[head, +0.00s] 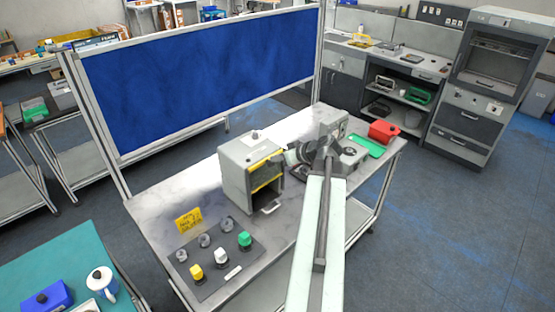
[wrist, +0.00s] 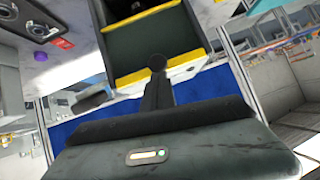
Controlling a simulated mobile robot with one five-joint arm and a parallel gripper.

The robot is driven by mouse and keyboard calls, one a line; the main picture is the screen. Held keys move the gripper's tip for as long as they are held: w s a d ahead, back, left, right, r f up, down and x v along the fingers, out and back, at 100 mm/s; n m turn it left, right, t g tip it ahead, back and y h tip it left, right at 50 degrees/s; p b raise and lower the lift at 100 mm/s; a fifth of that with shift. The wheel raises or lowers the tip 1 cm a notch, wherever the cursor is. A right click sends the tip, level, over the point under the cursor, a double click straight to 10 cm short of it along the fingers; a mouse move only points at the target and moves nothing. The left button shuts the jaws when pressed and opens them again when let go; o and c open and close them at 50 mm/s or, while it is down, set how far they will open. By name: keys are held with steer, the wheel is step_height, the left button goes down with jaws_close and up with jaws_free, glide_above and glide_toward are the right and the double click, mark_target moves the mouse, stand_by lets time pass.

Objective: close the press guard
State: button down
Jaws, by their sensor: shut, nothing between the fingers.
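The press (head: 237,172) is a grey box on the bench, with yellow strips at its front opening. The guard's yellow edge (head: 266,158) shows near the top of the opening, with another yellow strip lower down. In the wrist view the press (wrist: 100,15) is open towards me, with a dark green inside and a yellow bar (wrist: 161,71) across the near edge. My gripper (head: 288,156) is shut and empty at the right of the press, close to its front. In the wrist view my gripper's tip (wrist: 158,62) overlaps the yellow bar; I cannot tell whether they touch.
A panel with several knobs (head: 215,257) and a yellow sign (head: 188,221) lie at the bench's near left. A grey device (head: 350,153), a green mat (head: 370,146) and a red object (head: 383,131) are to the right. A blue screen (head: 200,80) stands behind.

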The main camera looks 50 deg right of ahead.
step_height(320, 180, down, 12)
steer(key=b, duration=1.2)
steer(key=w+r+p+v, duration=0.1)
steer(key=r+p+v, duration=0.1)
steer(key=p+v, duration=0.7)
steer(key=v, duration=0.3)
steer(key=shift+s+d+r+p, duration=0.2)
steer(key=shift+d+r+p, duration=0.1)
steer(key=shift+r, duration=0.15)
